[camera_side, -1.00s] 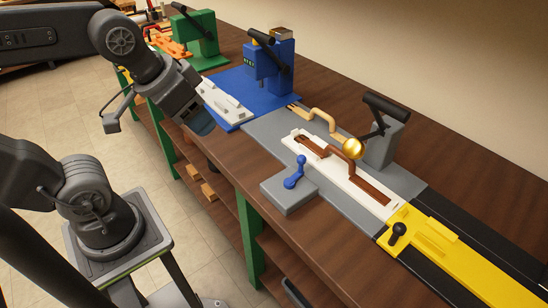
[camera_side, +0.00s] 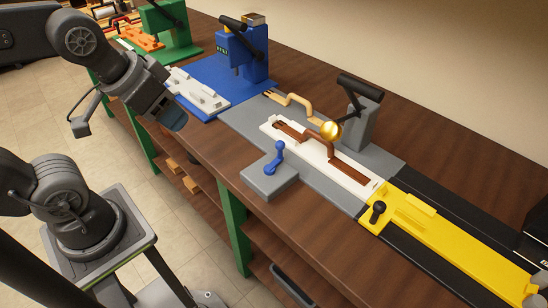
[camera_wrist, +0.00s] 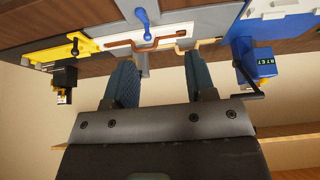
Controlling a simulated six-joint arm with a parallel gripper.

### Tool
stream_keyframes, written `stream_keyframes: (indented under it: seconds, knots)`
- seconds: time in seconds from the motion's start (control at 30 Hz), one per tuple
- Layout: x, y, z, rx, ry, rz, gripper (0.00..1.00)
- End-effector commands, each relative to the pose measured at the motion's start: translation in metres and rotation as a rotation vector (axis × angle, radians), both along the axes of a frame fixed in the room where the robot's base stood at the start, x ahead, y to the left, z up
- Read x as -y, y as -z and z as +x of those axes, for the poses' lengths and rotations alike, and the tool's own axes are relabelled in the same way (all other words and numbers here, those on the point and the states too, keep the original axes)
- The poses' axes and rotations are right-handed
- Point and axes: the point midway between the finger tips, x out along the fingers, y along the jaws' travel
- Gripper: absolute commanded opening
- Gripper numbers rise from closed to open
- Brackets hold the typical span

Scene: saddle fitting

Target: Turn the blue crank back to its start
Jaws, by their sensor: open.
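The blue crank (camera_side: 277,158) stands on a grey block (camera_side: 262,184) at the front edge of the bench in the side view. It also shows near the top of the wrist view (camera_wrist: 145,24). My gripper (camera_side: 174,119) is left of the crank in the side view, apart from it and over the front edge of the bench. In the wrist view my gripper (camera_wrist: 163,68) has its two dark teal fingers spread wide with nothing between them. The crank shows beyond the fingertips, between their lines.
A blue station (camera_side: 247,52) stands further back. Bare wood lies left of the grey block.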

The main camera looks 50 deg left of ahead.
Motion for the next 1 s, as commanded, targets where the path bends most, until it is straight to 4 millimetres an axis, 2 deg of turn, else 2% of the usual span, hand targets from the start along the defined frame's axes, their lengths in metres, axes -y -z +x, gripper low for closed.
stream_keyframes:
  seconds: [0.17, 0.37, 0.53, 0.7, 0.83, 1.0]
  knots:
    - [0.004, -0.012, 0.026, -0.067, -0.13, -0.071, 0.51]
    - [0.015, -0.023, 0.086, -0.207, -0.448, -0.195, 0.51]
    - [0.029, -0.014, 0.141, -0.317, -0.744, -0.261, 0.51]
    - [0.043, 0.007, 0.187, -0.393, -1.015, -0.286, 0.51]
    - [0.05, 0.021, 0.208, -0.423, -1.155, -0.289, 0.51]
    - [0.054, 0.031, 0.218, -0.434, -1.229, -0.289, 0.51]
